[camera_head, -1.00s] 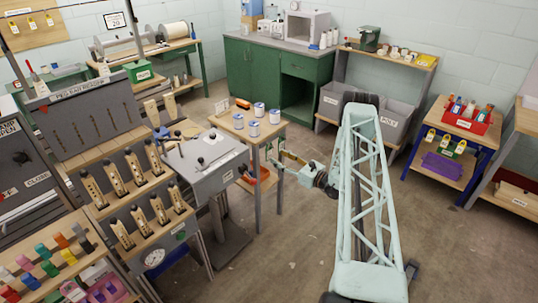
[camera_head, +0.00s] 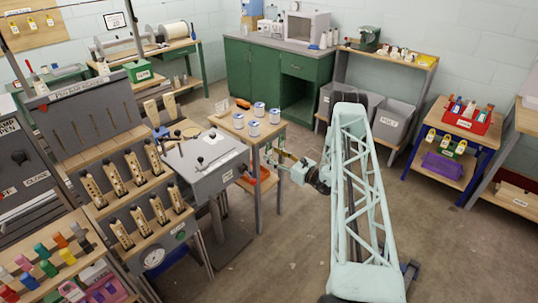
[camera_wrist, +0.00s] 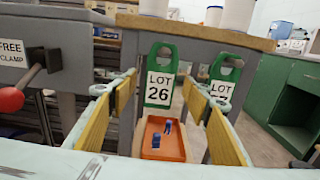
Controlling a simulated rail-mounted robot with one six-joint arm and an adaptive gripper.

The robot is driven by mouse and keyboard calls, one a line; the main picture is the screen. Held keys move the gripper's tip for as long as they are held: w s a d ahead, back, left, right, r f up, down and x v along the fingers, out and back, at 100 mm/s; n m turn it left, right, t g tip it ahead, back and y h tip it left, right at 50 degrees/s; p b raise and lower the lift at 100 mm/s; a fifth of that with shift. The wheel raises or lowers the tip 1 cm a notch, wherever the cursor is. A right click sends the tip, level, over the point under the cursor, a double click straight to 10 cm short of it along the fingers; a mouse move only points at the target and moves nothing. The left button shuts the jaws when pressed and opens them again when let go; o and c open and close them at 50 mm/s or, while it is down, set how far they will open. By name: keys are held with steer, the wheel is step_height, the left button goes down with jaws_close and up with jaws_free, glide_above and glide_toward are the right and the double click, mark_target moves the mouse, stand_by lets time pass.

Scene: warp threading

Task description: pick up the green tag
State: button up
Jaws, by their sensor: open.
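In the wrist view a green tag (camera_wrist: 160,78) with a white "LOT 26" label hangs upright at the front edge of a small wooden-topped table. A second green tag (camera_wrist: 223,84) hangs to its right, its number partly hidden by my right finger. My gripper (camera_wrist: 160,80) is open, its yellow-padded fingers spread left and right of the "LOT 26" tag in the picture. I see no finger touching that tag; the depth gap is unclear. In the head view my gripper (camera_head: 282,158) is small, beside the table's right side, and the tags are too small to tell apart.
An orange tray (camera_wrist: 165,145) with blue items sits below the tag. White-and-blue containers (camera_head: 256,109) stand on the small table (camera_head: 243,133). A grey clamp box with a red-knobbed lever (camera_wrist: 12,98) is at left. Open floor lies to the right.

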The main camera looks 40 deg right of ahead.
steer(key=shift+w+a, duration=0.1)
steer(key=shift+w, duration=0.6)
steer(key=c, duration=0.8)
